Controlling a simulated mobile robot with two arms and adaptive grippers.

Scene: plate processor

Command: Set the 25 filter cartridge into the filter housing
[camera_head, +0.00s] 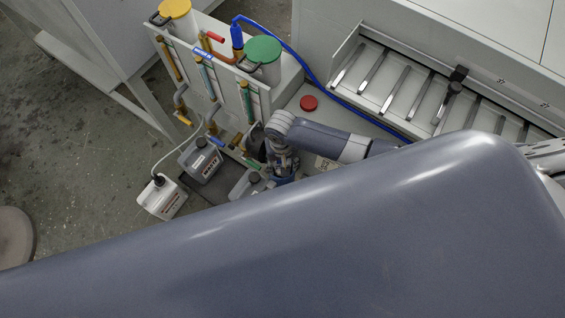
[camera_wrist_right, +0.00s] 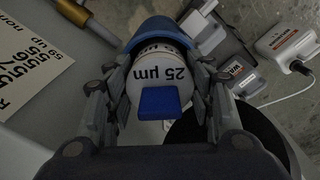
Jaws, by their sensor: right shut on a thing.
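The 25 µm filter cartridge (camera_wrist_right: 160,72) is white with a blue tab (camera_wrist_right: 159,103) on the end facing the right wrist camera. My right gripper (camera_wrist_right: 160,90) is shut on it, with a finger on either side. A blue rounded rim (camera_wrist_right: 158,32), which looks like the filter housing, curves around the cartridge's far end. I cannot tell how deep the cartridge sits in it. In the head view my right gripper (camera_head: 284,168) points down beside the pipe panel, with a bit of blue below it; the cartridge is hidden there. My left gripper is not in view.
A white canister (camera_head: 162,199) and a grey canister (camera_head: 200,160) stand near the panel (camera_head: 228,75). A red button (camera_head: 308,103) and a blue hose (camera_head: 318,82) lie behind my right arm. A slotted tray (camera_head: 395,85) is farther right. My own arm covers the foreground.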

